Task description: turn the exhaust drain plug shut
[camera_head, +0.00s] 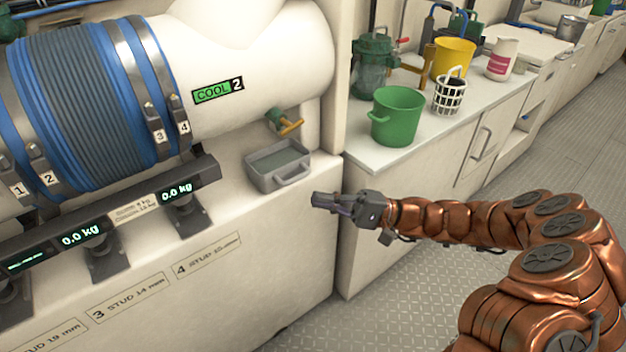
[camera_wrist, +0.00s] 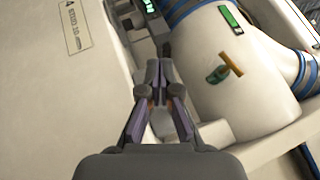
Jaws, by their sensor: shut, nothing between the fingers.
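The exhaust drain plug (camera_head: 289,126) has a brass-coloured T-handle on a green fitting, low on the white exhaust body (camera_head: 265,60) marked "COOL 2". It also shows in the wrist view (camera_wrist: 230,65), right of the fingers. A grey drain tray (camera_head: 280,182) with a handle sits on the ledge below the plug and holds what looks like liquid. My gripper (camera_head: 318,200) is in front of the ledge, to the right of and below the tray, apart from the plug. In the wrist view its fingers (camera_wrist: 159,70) are together and empty.
Blue hose and numbered clamps (camera_head: 158,132) are at the left, above load readouts (camera_head: 82,236). A counter (camera_head: 380,156) at the right carries a green bucket (camera_head: 397,115), a white basket (camera_head: 449,95) and a yellow bucket (camera_head: 453,60). The metal floor (camera_head: 400,285) is clear.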

